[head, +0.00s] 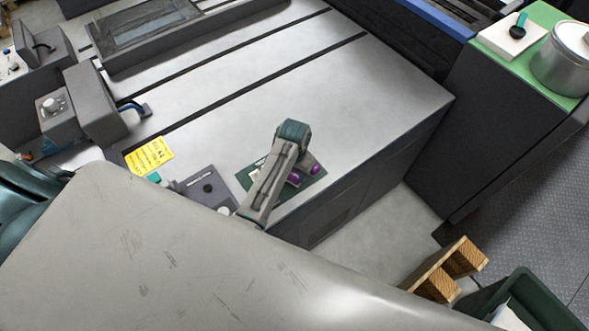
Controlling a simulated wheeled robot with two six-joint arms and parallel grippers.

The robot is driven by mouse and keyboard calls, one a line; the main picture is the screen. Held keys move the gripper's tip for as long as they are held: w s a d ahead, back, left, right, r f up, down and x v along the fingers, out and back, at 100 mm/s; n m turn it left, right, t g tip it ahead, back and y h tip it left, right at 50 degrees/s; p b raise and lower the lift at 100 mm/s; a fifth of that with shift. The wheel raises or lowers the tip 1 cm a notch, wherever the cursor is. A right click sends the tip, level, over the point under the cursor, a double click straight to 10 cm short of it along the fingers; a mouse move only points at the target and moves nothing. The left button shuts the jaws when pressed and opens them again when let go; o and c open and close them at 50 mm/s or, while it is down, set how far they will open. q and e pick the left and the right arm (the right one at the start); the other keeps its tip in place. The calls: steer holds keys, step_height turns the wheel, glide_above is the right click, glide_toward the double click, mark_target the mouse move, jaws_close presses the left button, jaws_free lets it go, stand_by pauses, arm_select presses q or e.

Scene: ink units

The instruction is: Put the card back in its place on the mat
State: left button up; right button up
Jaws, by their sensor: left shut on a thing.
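The dark green mat (245,180) lies near the front edge of the grey metal bench, partly covered by my left arm. My left gripper (304,175), with purple on its fingers, is over the right part of the mat, pointing down. It is shut on the card, which is mostly hidden behind the fingers and wrist. I cannot tell whether the card touches the mat. My right gripper is not in view.
A yellow printed label (148,157) and a dark grey control panel (208,188) are left of the mat. The bench top (330,90) behind is clear apart from dark slots. A wooden pallet (445,272) and a dark green bin (530,295) stand lower right.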

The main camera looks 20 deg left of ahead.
arm_select(q)
steer(key=shift+f, duration=0.2)
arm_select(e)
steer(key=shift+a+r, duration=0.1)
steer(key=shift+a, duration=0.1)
arm_select(q)
steer(key=shift+f, duration=0.15)
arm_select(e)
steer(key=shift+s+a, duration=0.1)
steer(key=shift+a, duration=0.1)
arm_select(q)
steer(key=o, duration=1.1)
steer(key=shift+c, duration=0.2)
